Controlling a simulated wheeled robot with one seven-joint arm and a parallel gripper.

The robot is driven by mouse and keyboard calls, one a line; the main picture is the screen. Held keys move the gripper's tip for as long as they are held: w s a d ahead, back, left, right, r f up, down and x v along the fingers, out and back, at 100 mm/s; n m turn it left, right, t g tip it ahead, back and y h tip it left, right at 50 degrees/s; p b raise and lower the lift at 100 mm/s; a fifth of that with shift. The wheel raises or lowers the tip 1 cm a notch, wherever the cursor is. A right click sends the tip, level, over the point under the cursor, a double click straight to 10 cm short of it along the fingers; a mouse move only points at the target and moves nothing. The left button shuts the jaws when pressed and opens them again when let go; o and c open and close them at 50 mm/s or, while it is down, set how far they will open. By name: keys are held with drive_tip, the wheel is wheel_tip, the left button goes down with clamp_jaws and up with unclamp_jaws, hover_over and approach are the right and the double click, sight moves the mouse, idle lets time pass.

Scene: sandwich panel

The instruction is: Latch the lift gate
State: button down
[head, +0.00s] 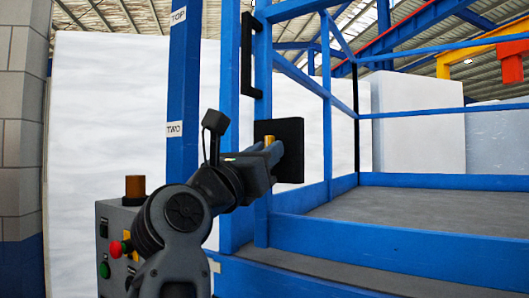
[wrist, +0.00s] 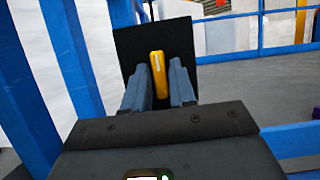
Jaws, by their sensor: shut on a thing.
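The lift gate is a blue frame with a black latch plate (head: 291,150) on its post. The plate also shows in the wrist view (wrist: 132,52). A yellow latch handle (wrist: 158,72) stands out from the plate, nearly upright with a slight tilt. In the head view only a small part of the handle (head: 269,141) shows above the fingers. My gripper (wrist: 160,88) has its two fingers on either side of the handle and is shut on it. The handle's lower end and the latch mechanism are hidden by my gripper.
A blue post (head: 183,90) marked "TOP" and "TWO" stands left of the gate. A black grab handle (head: 248,55) sits above the plate. A grey control box (head: 112,222) with red and green buttons is at lower left. The grey platform floor (head: 430,220) lies right.

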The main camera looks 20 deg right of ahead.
drive_tip(key=c, duration=1.1)
unclamp_jaws()
drive_tip(key=shift+a+f, duration=0.1)
drive_tip(key=shift+b+v, duration=1.55)
drive_tip(key=shift+v, duration=2.25)
drive_tip(key=shift+s, duration=0.1)
